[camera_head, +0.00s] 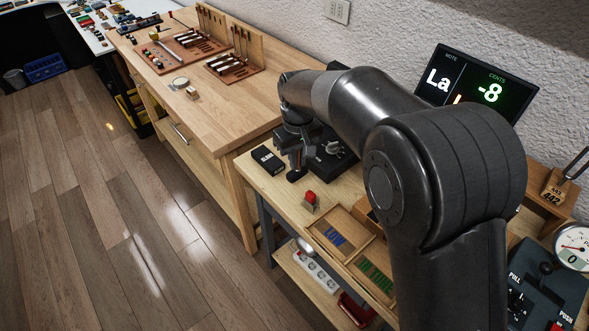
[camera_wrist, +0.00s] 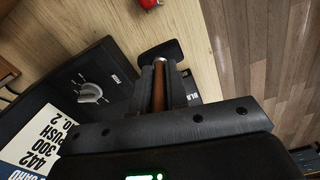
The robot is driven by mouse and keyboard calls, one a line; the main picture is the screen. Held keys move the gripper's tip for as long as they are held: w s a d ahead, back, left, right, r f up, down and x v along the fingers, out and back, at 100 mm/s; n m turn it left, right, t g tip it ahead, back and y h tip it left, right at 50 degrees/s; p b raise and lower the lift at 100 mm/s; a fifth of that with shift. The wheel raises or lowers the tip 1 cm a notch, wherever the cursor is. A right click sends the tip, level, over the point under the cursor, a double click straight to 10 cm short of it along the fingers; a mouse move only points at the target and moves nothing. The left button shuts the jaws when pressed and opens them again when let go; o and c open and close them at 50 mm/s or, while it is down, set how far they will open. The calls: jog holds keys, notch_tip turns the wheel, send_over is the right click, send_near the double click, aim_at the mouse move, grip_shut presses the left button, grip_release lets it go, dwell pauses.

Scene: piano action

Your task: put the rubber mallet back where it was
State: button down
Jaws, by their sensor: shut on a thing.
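My gripper (camera_wrist: 160,72) is shut on the brown handle (camera_wrist: 159,92) of the rubber mallet, whose dark head (camera_wrist: 162,50) shows just beyond the fingertips in the wrist view. In the head view my gripper (camera_head: 295,157) is over the near bench, between a small black box and a black device with a dial. A dark end (camera_head: 296,175) that looks like the mallet head hangs below it. I cannot tell whether the mallet touches the bench.
The black labelled box (camera_head: 268,160) is left of my gripper, the dial device (camera_head: 333,152) right. Tool racks (camera_head: 235,68) stand on the far bench (camera_head: 225,110).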

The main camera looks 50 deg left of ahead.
jog(key=shift+s+a+f, duration=0.2)
jog(key=shift+a+f, duration=0.2)
jog(key=shift+f, duration=1.9)
jog(key=shift+f, duration=0.15)
jog(key=c, duration=1.4)
grip_release()
notch_tip(320, 180, up, 12)
jog(key=shift+r, duration=0.2)
